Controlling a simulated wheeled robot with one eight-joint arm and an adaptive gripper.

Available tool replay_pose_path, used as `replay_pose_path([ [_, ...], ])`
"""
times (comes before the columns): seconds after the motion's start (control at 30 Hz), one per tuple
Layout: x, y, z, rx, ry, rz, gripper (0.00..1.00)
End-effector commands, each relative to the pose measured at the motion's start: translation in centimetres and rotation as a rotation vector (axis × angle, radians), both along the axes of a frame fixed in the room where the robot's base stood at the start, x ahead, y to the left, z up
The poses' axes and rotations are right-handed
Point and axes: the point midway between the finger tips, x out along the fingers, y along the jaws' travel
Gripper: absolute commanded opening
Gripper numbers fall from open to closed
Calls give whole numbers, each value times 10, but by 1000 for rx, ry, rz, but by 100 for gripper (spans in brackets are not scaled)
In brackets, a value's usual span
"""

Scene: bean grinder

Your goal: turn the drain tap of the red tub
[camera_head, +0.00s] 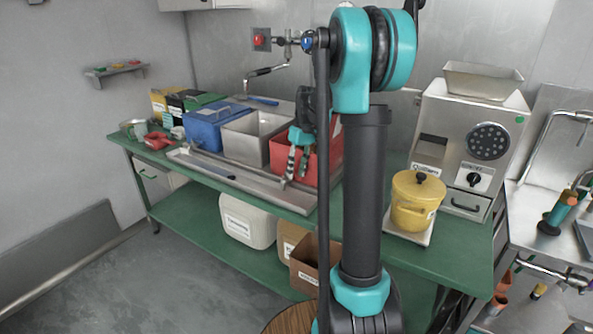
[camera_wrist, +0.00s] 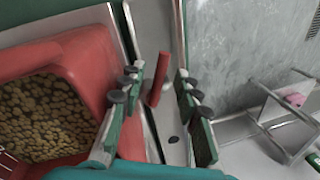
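The red tub (camera_head: 327,157) is the rightmost in the row on the green table. It fills the left of the wrist view (camera_wrist: 98,62) and holds brown lumpy contents. A short red bar (camera_wrist: 158,80), apparently the tap's handle, shows beside the tub's wall. My gripper (camera_head: 295,172) points down at the tub's front. In the wrist view my gripper (camera_wrist: 160,88) is open, its green fingers with dark pads on either side of the red bar. The bar is closer to the left finger; contact is unclear. The tap's body cannot be made out.
A steel tub (camera_head: 247,138) and blue tub (camera_head: 205,132) stand left of the red one. A metal tray (camera_head: 245,183) runs along their front. A yellow pot (camera_head: 412,212) and grinder (camera_head: 468,140) stand right. Bins (camera_head: 247,222) sit on the lower shelf.

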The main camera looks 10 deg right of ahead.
Motion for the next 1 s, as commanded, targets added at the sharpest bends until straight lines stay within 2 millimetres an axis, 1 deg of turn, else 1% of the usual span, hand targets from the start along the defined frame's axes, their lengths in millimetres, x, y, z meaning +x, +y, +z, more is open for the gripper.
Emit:
replay_pose_path([
  [0.17,0,0,1,0,0,0,32],
  [0.27,0,-1,8,0,0,0,32],
  [0.5,3,-8,45,0,0,0,32],
  [0.7,5,-12,68,0,0,0,32],
  [0.83,6,-13,73,0,0,0,32],
  [1.0,6,-14,74,0,0,0,32],
])
